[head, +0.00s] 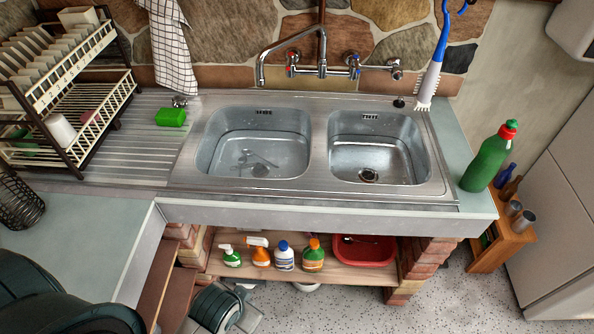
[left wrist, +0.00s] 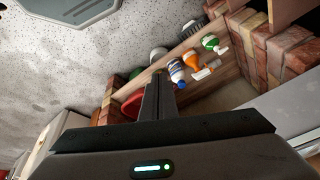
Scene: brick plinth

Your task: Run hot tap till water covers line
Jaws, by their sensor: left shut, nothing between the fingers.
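The wall tap's spout (head: 261,72) hangs over the back of the left basin, with no stream visible. The red-marked hot tap handle (head: 293,60) is left of the blue-marked handle (head: 353,62). My left gripper (left wrist: 160,77) is shut and empty, low before the under-sink shelf, away from the taps. My right gripper is not in view.
A dish rack (head: 75,85) and green sponge (head: 171,117) are left of the sink. A blue brush (head: 430,75) and green bottle (head: 489,157) are at the right. Several cleaning bottles and a red tub (head: 364,250) sit on the shelf below. The counter front edge is clear.

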